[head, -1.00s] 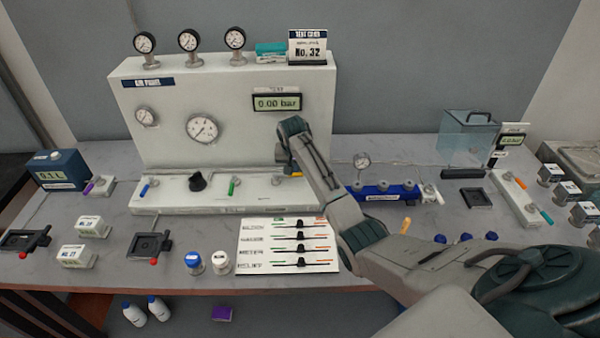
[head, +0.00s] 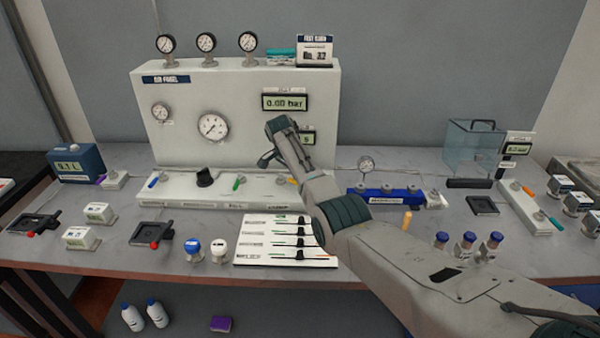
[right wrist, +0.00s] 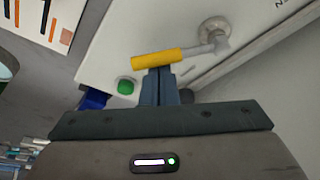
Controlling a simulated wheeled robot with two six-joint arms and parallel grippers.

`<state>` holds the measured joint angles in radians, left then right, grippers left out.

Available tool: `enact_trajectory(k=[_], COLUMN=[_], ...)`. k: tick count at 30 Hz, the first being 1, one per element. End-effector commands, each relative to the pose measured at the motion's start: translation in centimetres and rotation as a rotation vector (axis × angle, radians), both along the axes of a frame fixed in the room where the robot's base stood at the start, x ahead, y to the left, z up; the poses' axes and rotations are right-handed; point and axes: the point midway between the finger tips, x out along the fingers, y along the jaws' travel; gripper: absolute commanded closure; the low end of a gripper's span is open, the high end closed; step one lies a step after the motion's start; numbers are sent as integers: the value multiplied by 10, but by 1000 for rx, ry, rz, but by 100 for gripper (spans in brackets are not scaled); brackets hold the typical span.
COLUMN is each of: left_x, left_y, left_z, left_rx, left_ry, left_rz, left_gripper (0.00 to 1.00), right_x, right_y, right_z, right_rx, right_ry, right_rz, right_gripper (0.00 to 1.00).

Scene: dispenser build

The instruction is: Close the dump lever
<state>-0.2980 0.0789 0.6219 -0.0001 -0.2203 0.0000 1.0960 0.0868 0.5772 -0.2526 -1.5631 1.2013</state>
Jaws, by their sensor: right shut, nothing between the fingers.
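A lever with a yellow handle on a metal stem, which I take for the dump lever, is on the white base of the air panel. In the right wrist view its yellow handle (right wrist: 156,59) lies across the picture, just beyond my right fingertips (right wrist: 160,72). The fingers are shut with nothing between them, touching or very close to the handle; I cannot tell which. In the head view the yellow handle (head: 292,181) shows partly behind my right arm, and my right gripper (head: 266,160) is in front of the panel. My left gripper is in neither view.
The base also carries a green handle (head: 238,182), a black knob (head: 204,177) and a blue handle (head: 153,181). A blue manifold (head: 375,195) stands right of my arm. A labelled white card (head: 262,256) lies at the table's front.

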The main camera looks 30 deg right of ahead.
Motion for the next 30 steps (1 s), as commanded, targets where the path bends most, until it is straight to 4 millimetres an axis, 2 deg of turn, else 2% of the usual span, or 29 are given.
enact_trajectory(k=[9,30], left_x=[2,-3], left_y=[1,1], left_z=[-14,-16], left_rx=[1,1], left_ry=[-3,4], left_rz=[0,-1], left_gripper=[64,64], right_x=[-4,-4], right_y=[14,43], right_z=[-1,-1], right_rx=[2,2], right_ry=[2,1], right_rz=[-299,-294], right_gripper=[100,100])
